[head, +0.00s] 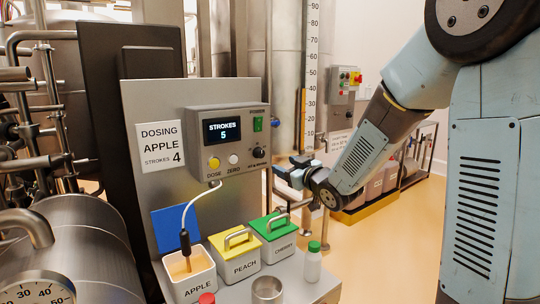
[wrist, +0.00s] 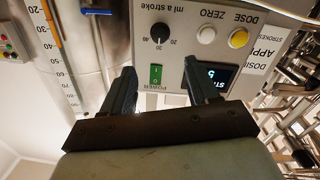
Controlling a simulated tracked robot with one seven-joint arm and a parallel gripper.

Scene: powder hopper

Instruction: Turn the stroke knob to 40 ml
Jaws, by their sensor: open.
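The stroke knob (head: 259,152) is a small black dial at the lower right of the grey control box (head: 228,128). In the wrist view, which is upside down, the knob (wrist: 162,30) has a scale marked 20, 30 and 40 under "ml a stroke". I cannot tell surely which mark its pointer is at. My gripper (head: 292,172) is to the right of the box, apart from it. In the wrist view my gripper (wrist: 163,88) has its two fingers spread with nothing between them; the knob lies beyond the fingertips.
The display (head: 222,130) reads STROKES 5. A green power switch (head: 257,124), yellow dose button (head: 214,163) and white zero button (head: 233,159) share the panel. Below stand the apple bin (head: 190,282) with a hose, peach bin (head: 235,262), cherry bin (head: 274,243) and a bottle (head: 312,265).

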